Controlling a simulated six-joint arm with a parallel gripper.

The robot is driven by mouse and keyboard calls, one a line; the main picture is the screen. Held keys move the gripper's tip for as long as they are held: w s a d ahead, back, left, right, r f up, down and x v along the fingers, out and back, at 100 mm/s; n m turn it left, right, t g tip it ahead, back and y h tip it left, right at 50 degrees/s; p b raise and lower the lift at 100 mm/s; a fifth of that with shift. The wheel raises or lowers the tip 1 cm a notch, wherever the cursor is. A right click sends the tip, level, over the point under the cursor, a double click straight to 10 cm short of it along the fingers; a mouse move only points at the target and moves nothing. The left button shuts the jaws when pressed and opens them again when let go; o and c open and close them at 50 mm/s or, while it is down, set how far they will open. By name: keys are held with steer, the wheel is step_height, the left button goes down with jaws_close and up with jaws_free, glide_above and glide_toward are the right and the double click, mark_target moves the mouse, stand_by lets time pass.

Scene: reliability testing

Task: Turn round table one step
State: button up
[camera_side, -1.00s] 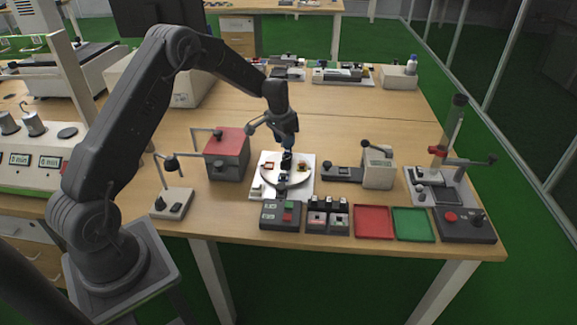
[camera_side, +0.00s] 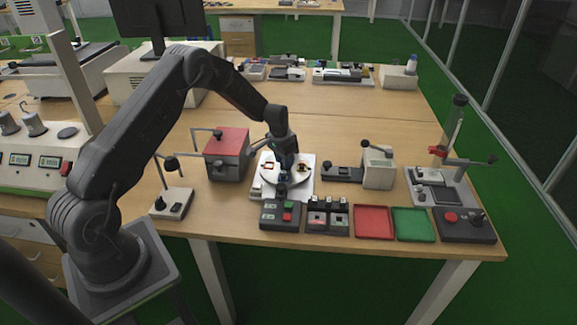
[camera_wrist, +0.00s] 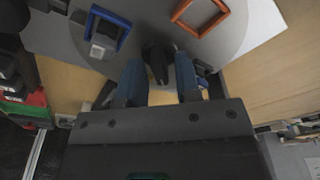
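The round table (camera_side: 299,179) is a light grey disc on a white base plate (camera_side: 307,191), in front of my arm in the side view. In the wrist view, the disc (camera_wrist: 222,48) carries a blue square frame (camera_wrist: 97,33) and an orange square frame (camera_wrist: 200,30). A dark knob (camera_wrist: 157,62) stands up from the disc. My gripper (camera_wrist: 159,75) points down over the disc, its blue fingers on either side of the knob with narrow gaps showing. In the side view, my gripper (camera_side: 285,172) hides the disc's middle.
A grey box with a red lid (camera_side: 227,152) stands close left of the disc. A button box (camera_side: 281,214) and a row of switches (camera_side: 327,216) are in front. Red (camera_side: 374,222) and green (camera_side: 413,224) trays lie front right. A small press-like fixture (camera_side: 377,167) stands to the right.

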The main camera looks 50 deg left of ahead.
jaws_close()
steer(key=shift+n+y, duration=0.3)
steer(key=shift+n, duration=1.9)
steer(key=shift+w+d+n+g+y, duration=0.1)
steer(key=shift+n+g+y, duration=0.05)
steer(key=shift+n, duration=0.95)
steer(key=shift+d+n+g+y, duration=0.1)
steer(key=shift+n+g+y, duration=0.05)
steer(key=shift+n, duration=0.95)
steer(key=n, duration=0.4)
steer(key=shift+f+n+g, duration=0.1)
steer(key=shift+n+g, duration=0.2)
steer(key=shift+n, duration=0.1)
steer(key=shift+w+n+g+y, duration=0.1)
steer(key=shift+n+g+y, duration=0.2)
steer(key=shift+n, duration=1.9)
jaws_free()
